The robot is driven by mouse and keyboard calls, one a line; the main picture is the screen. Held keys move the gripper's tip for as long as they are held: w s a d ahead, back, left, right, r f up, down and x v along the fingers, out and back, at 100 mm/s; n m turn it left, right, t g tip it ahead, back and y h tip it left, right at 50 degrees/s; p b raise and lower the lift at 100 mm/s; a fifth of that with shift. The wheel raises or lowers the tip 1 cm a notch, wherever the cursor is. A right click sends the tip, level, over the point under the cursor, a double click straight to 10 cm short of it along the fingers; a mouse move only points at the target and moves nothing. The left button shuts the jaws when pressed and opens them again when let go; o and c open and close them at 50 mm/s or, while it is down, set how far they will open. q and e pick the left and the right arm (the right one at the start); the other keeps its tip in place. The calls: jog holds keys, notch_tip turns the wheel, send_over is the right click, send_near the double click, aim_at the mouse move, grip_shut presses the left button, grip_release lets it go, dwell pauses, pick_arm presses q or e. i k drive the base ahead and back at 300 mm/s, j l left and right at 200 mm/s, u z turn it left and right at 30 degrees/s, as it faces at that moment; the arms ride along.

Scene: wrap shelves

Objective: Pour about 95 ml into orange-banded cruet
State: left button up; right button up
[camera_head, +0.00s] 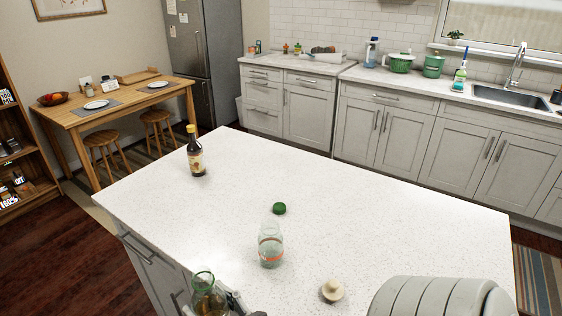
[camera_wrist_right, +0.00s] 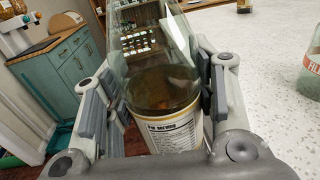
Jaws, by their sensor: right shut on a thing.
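The orange-banded cruet (camera_head: 271,246) is a clear, open-topped glass vessel standing upright on the white island. Its edge also shows at the right of the right wrist view (camera_wrist_right: 312,68); I make out no liquid in it. My right gripper (camera_head: 236,303) is shut on a glass bottle (camera_head: 207,298) at the bottom of the head view, left of and nearer than the cruet. The bottle is open at the top, with amber-brown liquid inside. In the right wrist view the fingers grip both sides of the bottle (camera_wrist_right: 170,128), which has a printed white label. My left gripper is not in view.
A green cap (camera_head: 279,208) lies behind the cruet and a cream stopper (camera_head: 332,290) lies to its front right. A dark bottle with a yellow cap (camera_head: 195,153) stands at the island's far left.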

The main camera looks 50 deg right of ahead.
aim_at(270, 241)
jog(key=k+j+z, duration=0.15)
jog(key=z, duration=0.2)
jog(key=k+j+z, duration=0.3)
jog(key=k+z, duration=0.1)
jog(key=z, duration=0.25)
